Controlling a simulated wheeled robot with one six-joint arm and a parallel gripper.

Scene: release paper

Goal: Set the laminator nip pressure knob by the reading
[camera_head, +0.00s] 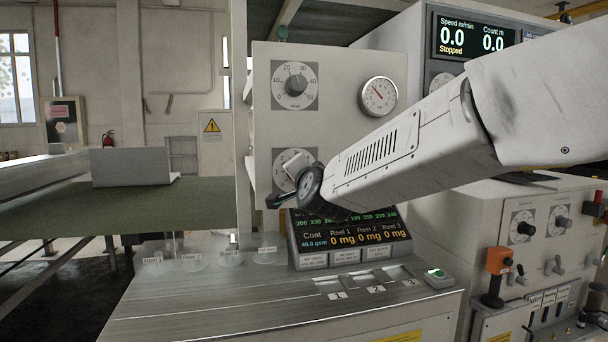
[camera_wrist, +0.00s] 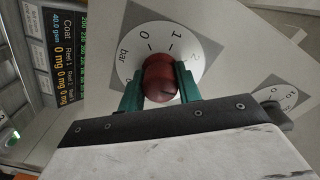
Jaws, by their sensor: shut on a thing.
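The pressure knob is dark red (camera_wrist: 160,78) on a round white dial (camera_wrist: 130,62) marked "bar", with 0, 1 and 2 visible in the wrist view. My gripper (camera_wrist: 160,88) has its green fingers on either side of the knob, shut on it. I cannot read where the knob points. In the head view my gripper (camera_head: 290,190) is at the lower dial (camera_head: 281,157) of the grey panel (camera_head: 338,62) and hides the knob. The reading display (camera_head: 352,233) shows Coat 40.0 gsm and 0 mg for Reels 1, 2 and 3.
Above is another dial with a grey knob (camera_head: 296,85), beside a round gauge (camera_head: 378,96). The bench (camera_head: 220,300) holds clear discs (camera_head: 194,262) with reel labels and pads numbered 1 to 3 (camera_head: 376,289). The speed screen (camera_head: 470,36) reads 0.0, Stopped.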

